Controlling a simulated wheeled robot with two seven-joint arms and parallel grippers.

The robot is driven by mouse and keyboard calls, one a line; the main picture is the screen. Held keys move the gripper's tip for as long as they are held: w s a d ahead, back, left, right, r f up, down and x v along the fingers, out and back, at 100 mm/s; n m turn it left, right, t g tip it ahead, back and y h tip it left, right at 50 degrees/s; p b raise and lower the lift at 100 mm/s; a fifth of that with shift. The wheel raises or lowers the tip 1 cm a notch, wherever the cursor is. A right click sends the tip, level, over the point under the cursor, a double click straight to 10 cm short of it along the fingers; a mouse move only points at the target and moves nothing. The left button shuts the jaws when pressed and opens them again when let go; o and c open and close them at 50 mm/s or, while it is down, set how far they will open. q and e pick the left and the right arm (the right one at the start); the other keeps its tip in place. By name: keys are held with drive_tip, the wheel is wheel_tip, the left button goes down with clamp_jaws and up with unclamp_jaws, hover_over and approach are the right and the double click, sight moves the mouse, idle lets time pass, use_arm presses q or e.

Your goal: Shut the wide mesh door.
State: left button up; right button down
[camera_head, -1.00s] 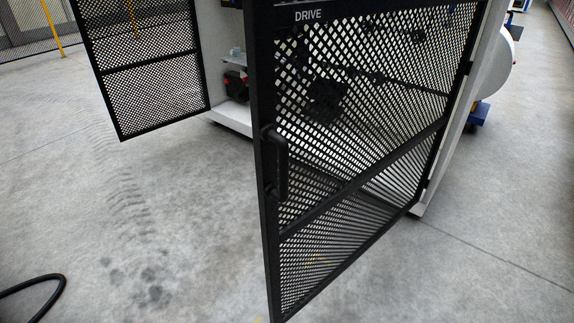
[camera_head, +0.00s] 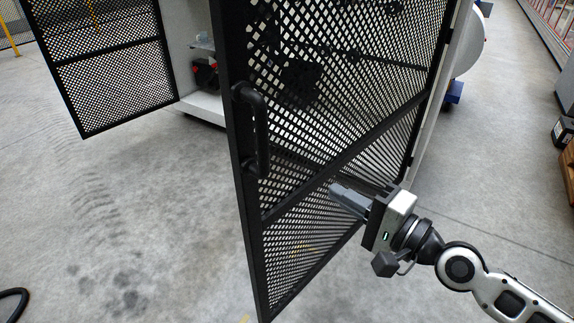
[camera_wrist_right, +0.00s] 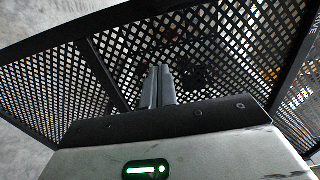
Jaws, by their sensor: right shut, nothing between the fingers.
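The wide mesh door (camera_head: 330,110) is black framed and stands swung open towards me, hinged at its right edge on the pale cabinet. Its black bar handle (camera_head: 250,128) is near the free left edge. The door also fills much of the right wrist view (camera_wrist_right: 235,50). My right gripper (camera_head: 334,192) is shut and empty, in front of the door's lower middle, right of and below the handle. Its fingers also show in the wrist view (camera_wrist_right: 159,72), pointing at the mesh; I cannot tell whether they touch it. My left gripper is not in view.
A second, narrower mesh door (camera_head: 110,75) stands open at the left of the cabinet (camera_head: 205,106). A black hose (camera_head: 12,303) lies on the floor at lower left. Boxes (camera_head: 563,132) stand at the right edge. The concrete floor between is clear.

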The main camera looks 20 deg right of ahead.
sight(275, 157)
drive_tip(key=p+x, duration=0.3)
drive_tip(key=x, duration=1)
